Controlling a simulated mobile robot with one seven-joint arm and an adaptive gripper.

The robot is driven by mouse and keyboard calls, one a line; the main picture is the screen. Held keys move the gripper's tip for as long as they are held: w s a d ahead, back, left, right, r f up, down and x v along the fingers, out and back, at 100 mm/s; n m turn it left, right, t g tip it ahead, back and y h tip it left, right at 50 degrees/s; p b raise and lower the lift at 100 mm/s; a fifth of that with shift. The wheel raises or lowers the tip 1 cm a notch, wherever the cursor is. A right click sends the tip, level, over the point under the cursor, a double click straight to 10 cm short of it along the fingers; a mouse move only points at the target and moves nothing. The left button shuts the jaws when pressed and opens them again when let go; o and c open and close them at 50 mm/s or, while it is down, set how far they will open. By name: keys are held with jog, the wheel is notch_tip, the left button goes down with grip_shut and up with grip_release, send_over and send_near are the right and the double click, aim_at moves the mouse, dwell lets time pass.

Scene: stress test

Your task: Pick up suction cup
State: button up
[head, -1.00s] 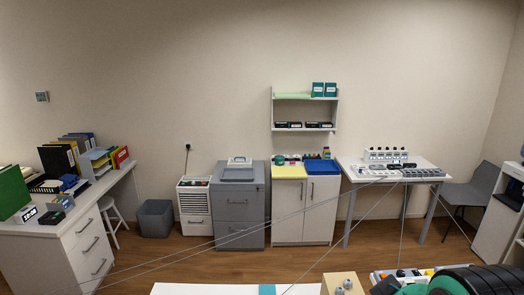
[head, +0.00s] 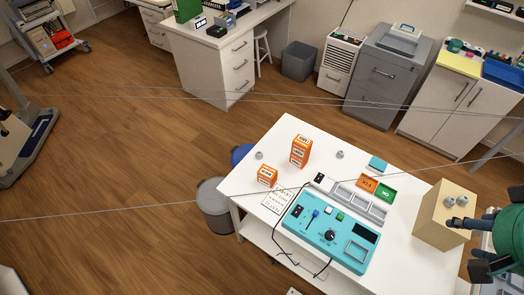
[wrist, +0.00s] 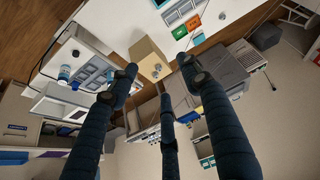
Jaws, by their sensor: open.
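In the head view, small grey round pieces that look like suction cups show on a white table: one (head: 259,155) near the left edge and another (head: 340,154) near the back edge. Which is the suction cup I cannot tell for sure. My gripper (head: 467,246) is open beside the box, at the right edge of the view. In the wrist view its dark fingers (wrist: 157,68) are spread and empty, with the tan box (wrist: 146,50) beyond the fingertips.
The white table (head: 250,190) also holds orange boxes (head: 300,150), a turquoise control panel (head: 325,235), a grey compartment tray (head: 360,203) and orange and green trays. Wood floor is open at left.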

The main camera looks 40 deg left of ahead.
jog(key=w+a+f+n+g+y+p, duration=0.1)
jog(key=w+a+n+g+p, duration=0.15)
jog(key=w+a+n, duration=1.45)
jog(key=w+a+f+n+g+p, duration=0.1)
jog(key=w+a+f+n, duration=0.3)
jog(key=a, duration=0.7)
jog(key=w+a+f+n+g+p, duration=0.1)
jog(key=w+a+f, duration=0.45)
jog(key=a, duration=0.45)
jog(key=n+h+p, duration=0.1)
jog(key=n+p, duration=0.2)
jog(key=n, duration=0.9)
send_over(258, 153)
notch_tip(258, 153, down, 24)
jog(key=shift+f+g, duration=0.2)
jog(key=shift+g, duration=0.25)
jog(key=shift+f, duration=0.1)
jog(key=shift+f+b, duration=0.3)
jog(key=shift+f, duration=3.9)
